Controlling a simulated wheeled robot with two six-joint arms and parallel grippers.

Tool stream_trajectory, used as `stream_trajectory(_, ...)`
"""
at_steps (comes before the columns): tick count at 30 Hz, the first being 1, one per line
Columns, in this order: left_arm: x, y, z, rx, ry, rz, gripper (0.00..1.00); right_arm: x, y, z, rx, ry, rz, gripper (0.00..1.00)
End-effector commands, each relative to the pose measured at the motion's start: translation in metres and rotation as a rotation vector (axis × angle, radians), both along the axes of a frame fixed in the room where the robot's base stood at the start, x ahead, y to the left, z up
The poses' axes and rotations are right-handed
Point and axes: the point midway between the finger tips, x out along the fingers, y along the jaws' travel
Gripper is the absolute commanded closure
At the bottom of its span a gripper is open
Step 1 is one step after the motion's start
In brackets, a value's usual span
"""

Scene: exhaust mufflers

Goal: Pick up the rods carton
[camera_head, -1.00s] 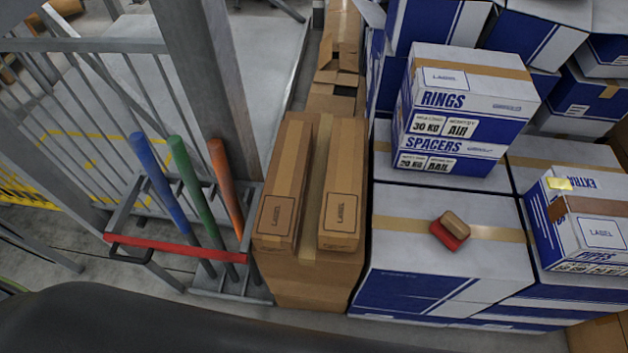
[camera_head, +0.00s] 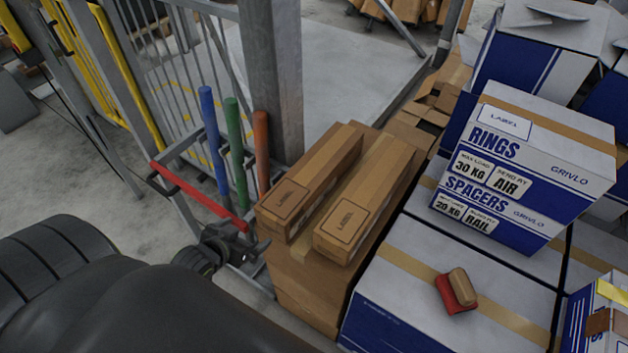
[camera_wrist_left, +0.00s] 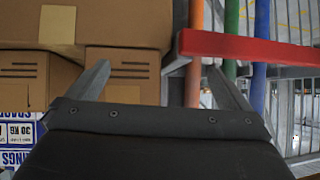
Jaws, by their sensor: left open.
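No carton in view shows the word RODS. Two long brown cartons lie side by side on a larger brown box (camera_head: 305,290): a left one (camera_head: 310,180) and a right one (camera_head: 366,196), each with a tape strip and a printed label. My left gripper (camera_head: 252,247) is in front of the left carton's near end, beside the red bar, touching nothing that I can make out. In the left wrist view the open, empty fingers (camera_wrist_left: 158,72) point toward the gap between a carton end (camera_wrist_left: 122,72) and the rack. My right gripper is not in view.
A rack with a red bar (camera_head: 197,197) and blue, green and orange poles stands close left of the cartons, by a grey post (camera_head: 272,75). White-blue RINGS and SPACERS boxes (camera_head: 525,165) are stacked to the right. A small red-brown item (camera_head: 457,291) lies on a white box.

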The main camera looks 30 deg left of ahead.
Motion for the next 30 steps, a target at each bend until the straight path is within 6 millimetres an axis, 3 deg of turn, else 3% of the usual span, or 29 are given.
stream_trajectory(6,0.014,-0.026,0.075,-0.031,-0.162,-0.090,0.00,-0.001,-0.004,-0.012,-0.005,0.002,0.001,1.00)
stream_trajectory(12,0.019,-0.040,0.108,-0.057,-0.244,-0.137,0.00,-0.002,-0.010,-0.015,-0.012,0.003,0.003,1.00)
stream_trajectory(17,0.037,-0.042,0.105,-0.062,-0.256,-0.140,0.00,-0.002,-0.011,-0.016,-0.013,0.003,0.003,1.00)
stream_trajectory(30,0.113,-0.048,0.073,-0.063,-0.252,-0.140,0.00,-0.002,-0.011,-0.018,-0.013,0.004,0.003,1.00)
